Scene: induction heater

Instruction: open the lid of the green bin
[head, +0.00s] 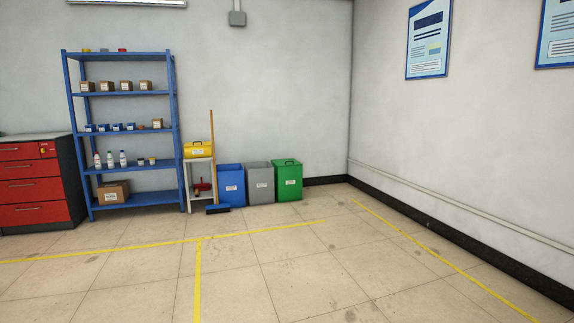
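The green bin (288,182) stands on the floor against the back wall, near the room's corner. It is the rightmost of three bins in a row. Its lid (287,162) looks closed and has a dark handle on top. A small pale label is on its front. The bin is far off across the floor. My gripper is not in view.
A grey bin (260,183) and a blue bin (231,185) stand close to its left. A broom (213,150) leans by a small white stand (200,180). A blue shelf (125,130) and red drawers (32,190) are further left. The tiled floor ahead is clear, with yellow lines (250,231).

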